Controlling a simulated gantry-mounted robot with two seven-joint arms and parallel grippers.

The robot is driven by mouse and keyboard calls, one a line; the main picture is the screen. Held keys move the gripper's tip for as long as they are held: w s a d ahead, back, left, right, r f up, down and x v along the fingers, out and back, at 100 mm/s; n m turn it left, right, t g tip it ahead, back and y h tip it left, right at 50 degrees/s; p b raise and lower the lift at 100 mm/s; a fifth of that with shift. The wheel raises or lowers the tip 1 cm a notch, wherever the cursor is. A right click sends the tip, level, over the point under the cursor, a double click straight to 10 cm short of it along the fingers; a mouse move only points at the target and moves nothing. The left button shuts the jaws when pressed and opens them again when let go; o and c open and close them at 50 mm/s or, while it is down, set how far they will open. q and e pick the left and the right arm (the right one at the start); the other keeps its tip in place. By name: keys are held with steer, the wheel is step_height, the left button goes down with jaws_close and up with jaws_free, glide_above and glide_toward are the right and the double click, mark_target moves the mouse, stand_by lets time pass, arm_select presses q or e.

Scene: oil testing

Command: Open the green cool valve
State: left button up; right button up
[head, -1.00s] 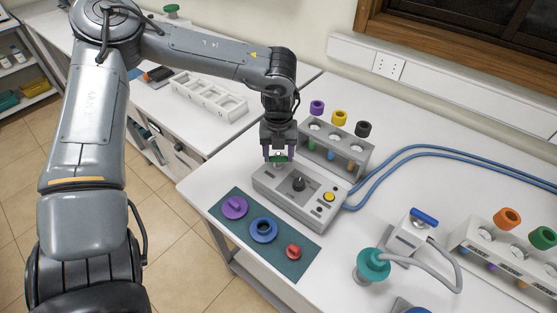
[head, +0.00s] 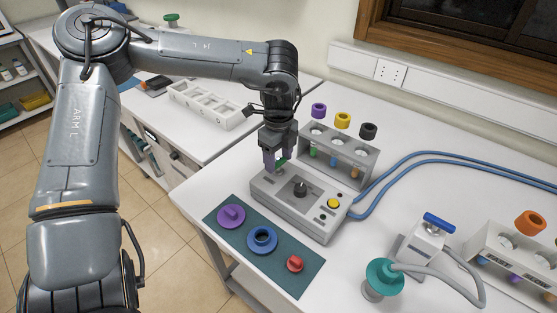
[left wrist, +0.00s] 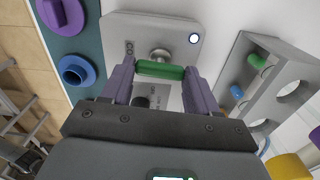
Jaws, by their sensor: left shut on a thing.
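The green cool valve (left wrist: 160,70) is a short green bar handle on a metal stem, on the far left part of a grey control box (head: 320,225). My left gripper (head: 277,163) comes down on it from above. In the left wrist view the bar spans between the two purple-grey fingers (left wrist: 160,80), which are shut on its ends. In the head view the fingers hide most of the green handle (head: 283,163). My right gripper is not in view.
The box also has a black knob (head: 300,188) and a yellow button (head: 334,203). A teal mat (head: 290,278) with purple, blue and red parts lies in front. A grey tube rack (head: 360,160) stands close behind. Blue hoses (head: 430,157) run right.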

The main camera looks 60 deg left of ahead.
mark_target(278, 162)
arm_select(q)
steer(key=shift+n, duration=0.5)
steer(key=o, duration=1.1)
steer(key=shift+c, duration=0.2)
steer(key=shift+r, duration=0.15)
step_height(278, 162, up, 10)
steer(key=shift+r+b, duration=0.25)
steer(key=shift+b, duration=0.05)
